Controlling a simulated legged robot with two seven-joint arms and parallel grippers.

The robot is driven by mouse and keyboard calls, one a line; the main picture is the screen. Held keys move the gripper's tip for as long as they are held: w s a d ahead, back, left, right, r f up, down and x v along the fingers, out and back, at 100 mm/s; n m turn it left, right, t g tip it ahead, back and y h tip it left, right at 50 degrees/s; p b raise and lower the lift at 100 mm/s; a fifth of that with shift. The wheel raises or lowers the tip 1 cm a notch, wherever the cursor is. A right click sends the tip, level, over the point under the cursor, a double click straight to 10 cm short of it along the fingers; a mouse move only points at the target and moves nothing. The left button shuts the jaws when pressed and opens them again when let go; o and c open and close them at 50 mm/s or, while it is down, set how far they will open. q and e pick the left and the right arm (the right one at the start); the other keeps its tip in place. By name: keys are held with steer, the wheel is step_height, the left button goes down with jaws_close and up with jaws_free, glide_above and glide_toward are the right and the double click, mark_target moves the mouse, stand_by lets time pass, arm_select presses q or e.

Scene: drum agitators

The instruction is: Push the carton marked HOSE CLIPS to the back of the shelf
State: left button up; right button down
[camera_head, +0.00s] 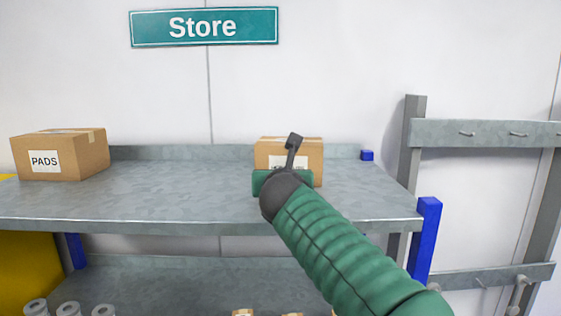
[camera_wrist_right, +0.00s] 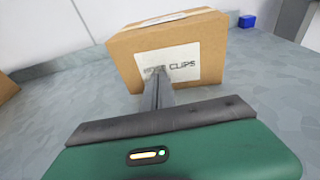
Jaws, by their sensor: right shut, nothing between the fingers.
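The brown carton marked HOSE CLIPS (camera_head: 316,160) stands upright on the right part of the upper shelf (camera_head: 180,190). In the head view my right gripper hides part of its front. In the right wrist view the carton (camera_wrist_right: 208,42) has its white label facing me. My right gripper (camera_head: 293,143) is shut and empty. Its fingertips (camera_wrist_right: 157,84) are in front of the label's lower left part and cover some of the lettering. They look very close to the carton; I cannot tell if they touch. My left gripper is not in view.
A carton marked PADS (camera_head: 60,155) stands at the shelf's left end. A low back lip (camera_head: 180,152) runs along the wall. A small blue block (camera_head: 367,155) sits at the right rear. The shelf between the cartons is clear. Grey rings (camera_head: 68,309) are on the lower shelf.

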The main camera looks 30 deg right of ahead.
steer(key=shift+w+d, duration=0.25)
steer(key=shift+w, duration=0.65)
steer(key=shift+w+d, duration=1.15)
steer(key=shift+w, duration=0.25)
steer(key=shift+w+d, duration=0.35)
steer(key=shift+w, duration=0.4)
steer(key=shift+w+d, duration=0.35)
steer(key=shift+w, duration=0.4)
steer(key=shift+s+a+f+b, duration=0.15)
steer(key=shift+s+b, duration=0.1)
steer(key=shift+b, duration=0.25)
steer(key=b+v, duration=0.1)
steer(key=v, duration=0.1)
steer(key=f+b+v, duration=0.1)
steer(key=b+v, duration=0.1)
steer(key=v, duration=0.1)
steer(key=b+v, duration=0.1)
steer(key=v, duration=0.2)
steer(key=shift+s+a+f+b, duration=0.2)
steer(key=shift+s+f+b, duration=0.1)
steer(key=shift+b, duration=0.1)
steer(key=shift+s+a, duration=0.15)
steer(key=shift+s, duration=0.1)
steer(key=shift+s+r, duration=0.15)
steer(key=shift+s, duration=0.05)
